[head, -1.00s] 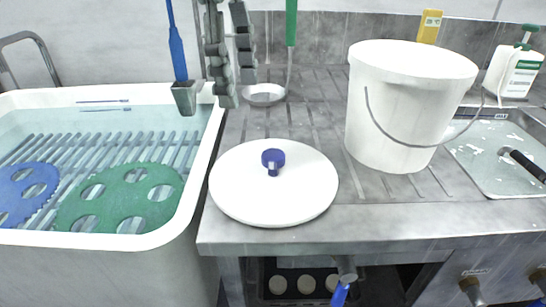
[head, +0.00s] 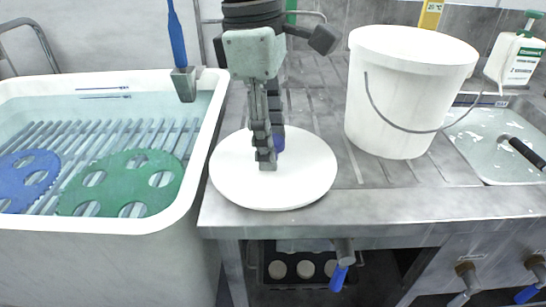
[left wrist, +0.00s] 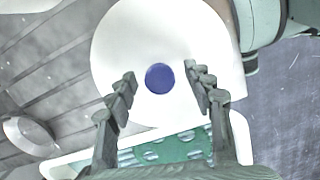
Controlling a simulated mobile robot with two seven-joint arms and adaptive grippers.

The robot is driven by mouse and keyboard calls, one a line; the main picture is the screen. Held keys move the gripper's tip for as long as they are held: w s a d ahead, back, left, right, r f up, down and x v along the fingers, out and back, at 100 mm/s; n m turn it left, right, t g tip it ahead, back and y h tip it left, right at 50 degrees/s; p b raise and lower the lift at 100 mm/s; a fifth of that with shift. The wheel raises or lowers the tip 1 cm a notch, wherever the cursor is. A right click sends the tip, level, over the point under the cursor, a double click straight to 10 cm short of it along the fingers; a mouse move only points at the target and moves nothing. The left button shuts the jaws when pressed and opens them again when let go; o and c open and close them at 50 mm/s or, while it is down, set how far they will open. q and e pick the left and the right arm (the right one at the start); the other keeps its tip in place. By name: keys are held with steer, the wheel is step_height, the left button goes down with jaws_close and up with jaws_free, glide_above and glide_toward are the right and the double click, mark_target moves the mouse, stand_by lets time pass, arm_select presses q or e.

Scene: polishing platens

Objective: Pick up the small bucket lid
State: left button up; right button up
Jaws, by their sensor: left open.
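The small bucket lid (head: 305,183) is a flat white disc with a blue knob. It lies on the steel counter near its front edge in the head view. My left gripper (head: 266,160) points down over the lid and partly hides the knob (head: 279,140). In the left wrist view the lid (left wrist: 120,45) shows from above with the blue knob (left wrist: 159,78) between the two fingers of my left gripper (left wrist: 160,84). The fingers are open, with a gap on both sides of the knob. My right gripper is not in view.
A white bucket (head: 408,95) with a wire handle stands right of the lid. A sink (head: 500,145) is at the far right. A water tank (head: 205,130) with a green disc (head: 122,187) and a blue disc (head: 25,180) is at the left. The counter between lid and bucket is clear.

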arm_select(q)
steer(key=shift+c, duration=0.2)
jaws_close()
